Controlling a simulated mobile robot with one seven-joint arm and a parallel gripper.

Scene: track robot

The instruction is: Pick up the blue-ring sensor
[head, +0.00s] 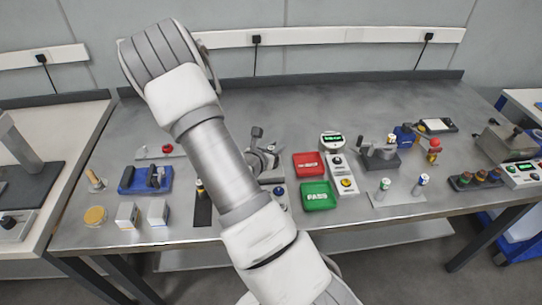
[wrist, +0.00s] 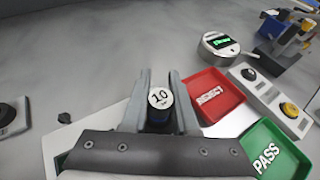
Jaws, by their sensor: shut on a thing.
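In the wrist view my gripper (wrist: 160,95) is shut on a short upright cylinder with a pale round top marked "10" (wrist: 160,97). A dark blue band (wrist: 158,116) shows below its top, so it looks like the blue-ring sensor. Its lower part is hidden by my gripper, and I cannot tell how far it is above the bench. In the head view my gripper (head: 264,160) is left of the red tray, partly hidden by my arm. Another small white cylinder with a blue band (head: 422,181) stands at the right, beside a green-banded one (head: 384,186).
The red REJECT tray (head: 309,164) and green PASS tray (head: 318,196) are close to the right of my gripper. Blue fixture (head: 146,180) is left. The bench's back is clear.

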